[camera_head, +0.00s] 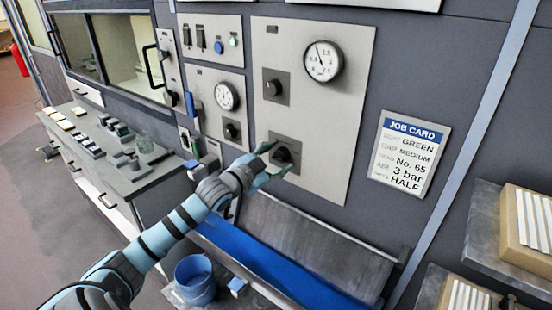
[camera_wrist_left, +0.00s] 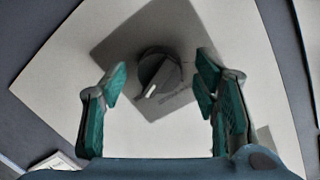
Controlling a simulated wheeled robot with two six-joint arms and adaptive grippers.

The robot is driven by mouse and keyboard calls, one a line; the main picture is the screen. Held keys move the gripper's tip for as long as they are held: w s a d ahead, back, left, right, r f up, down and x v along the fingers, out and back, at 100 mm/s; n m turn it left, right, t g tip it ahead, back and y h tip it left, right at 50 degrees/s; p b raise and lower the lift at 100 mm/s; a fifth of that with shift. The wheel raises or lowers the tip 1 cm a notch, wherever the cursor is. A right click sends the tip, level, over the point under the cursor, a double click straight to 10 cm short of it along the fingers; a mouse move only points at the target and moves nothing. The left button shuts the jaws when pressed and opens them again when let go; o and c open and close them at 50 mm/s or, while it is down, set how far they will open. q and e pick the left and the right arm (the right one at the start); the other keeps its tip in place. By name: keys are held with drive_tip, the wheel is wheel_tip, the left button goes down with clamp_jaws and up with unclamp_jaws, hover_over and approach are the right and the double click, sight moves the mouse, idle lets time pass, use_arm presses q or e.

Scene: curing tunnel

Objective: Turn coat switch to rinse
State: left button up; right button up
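The lower right dark rotary knob (camera_head: 282,155) sits on a grey square plate on the light control panel (camera_head: 315,120). In the left wrist view the knob (camera_wrist_left: 159,74) is black with a white pointer mark, and the small label beside it is too blurred to read. I cannot tell whether it is the coat switch. My left gripper (camera_head: 275,160) is at this knob in the head view. In the left wrist view the gripper (camera_wrist_left: 160,90) is open, with a green finger on each side of the knob and visible gaps. My right gripper is not in view.
Another knob (camera_head: 273,88) and a pressure gauge (camera_head: 323,61) are above on the same panel. A job card (camera_head: 408,152) hangs to the right. A blue bucket (camera_head: 195,280) and blue trough (camera_head: 270,262) lie below. Boxes (camera_head: 525,225) stand at the right.

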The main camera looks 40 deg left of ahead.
sight(285, 122)
use_arm(q)
wheel_tip(285, 122, up, 10)
drive_tip(key=shift+r, duration=0.1)
idle(0.4)
idle(0.4)
